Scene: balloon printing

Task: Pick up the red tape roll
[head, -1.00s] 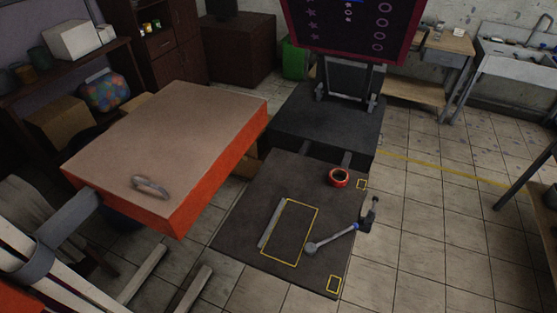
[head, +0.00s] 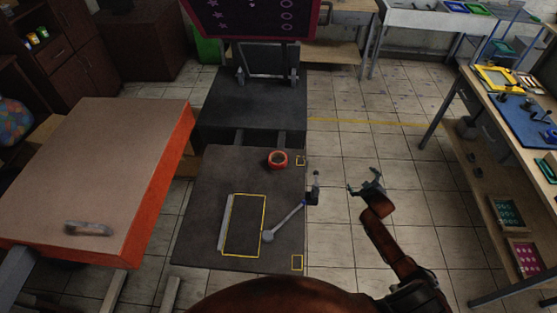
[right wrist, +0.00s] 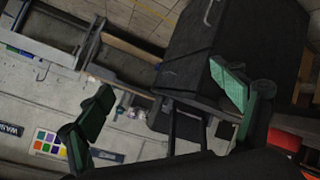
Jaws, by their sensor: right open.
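The red tape roll (head: 277,159) lies flat near the far right corner of the dark table (head: 200,200). My right gripper (head: 366,187) is to the right of the table, past its edge and apart from the roll. It is open and empty. Its two green-padded fingers stand wide apart in the right wrist view (right wrist: 165,100). A red patch shows at the right edge of that view; I cannot tell what it is. My left gripper is not in view.
A long-handled tool (head: 283,223) and a small dark upright item (head: 314,190) are near the table's right edge. A metal strip (head: 225,222) lies beside the yellow rectangle. The orange-sided platen (head: 110,160) is at left. A workbench (head: 490,130) stands at right.

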